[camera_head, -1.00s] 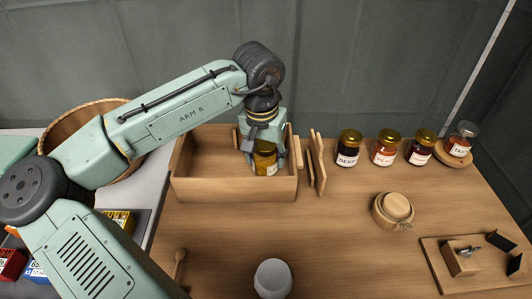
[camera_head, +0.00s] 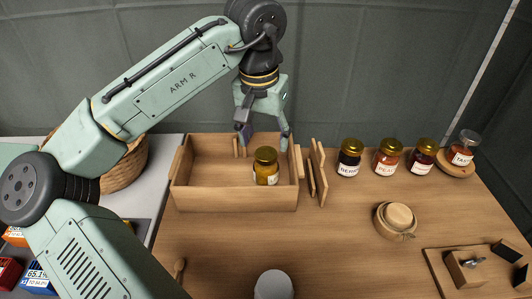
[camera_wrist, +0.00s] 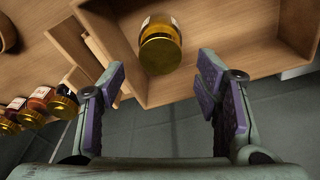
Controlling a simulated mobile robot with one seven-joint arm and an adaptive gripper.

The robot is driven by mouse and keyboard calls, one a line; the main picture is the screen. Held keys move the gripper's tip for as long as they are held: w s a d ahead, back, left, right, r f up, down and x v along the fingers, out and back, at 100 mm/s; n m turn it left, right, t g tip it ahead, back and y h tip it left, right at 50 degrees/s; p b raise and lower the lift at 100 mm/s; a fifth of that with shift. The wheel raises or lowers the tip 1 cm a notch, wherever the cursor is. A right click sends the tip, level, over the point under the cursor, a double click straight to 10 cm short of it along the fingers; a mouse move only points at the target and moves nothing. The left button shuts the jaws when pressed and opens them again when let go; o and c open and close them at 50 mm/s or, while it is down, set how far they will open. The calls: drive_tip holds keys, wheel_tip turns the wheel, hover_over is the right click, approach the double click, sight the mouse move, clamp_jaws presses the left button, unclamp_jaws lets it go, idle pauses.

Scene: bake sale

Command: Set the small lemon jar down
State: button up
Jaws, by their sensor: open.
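The small lemon jar (camera_head: 265,168), yellow with a gold lid and a pale label, stands upright inside the wooden crate (camera_head: 235,197), towards its right end. The wrist view also shows the jar (camera_wrist: 160,45) lid-first, with wood around it. My gripper (camera_head: 263,144) is above and behind the jar, its fingers apart and empty. In the wrist view the open purple finger pads (camera_wrist: 158,90) have a clear gap between them, and the jar lies beyond them, untouched.
Three gold-lidded jars, berry (camera_head: 349,158), peach (camera_head: 387,157) and a dark one (camera_head: 422,155), stand right of the crate. A glass jar (camera_head: 463,146) sits on a round wooden stand. Thin wooden panels (camera_head: 318,172) stand beside the crate.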

drive_tip(key=shift+s+a+r, duration=0.1)
drive_tip(key=shift+s+r, duration=0.1)
drive_tip(key=shift+r, duration=1.2)
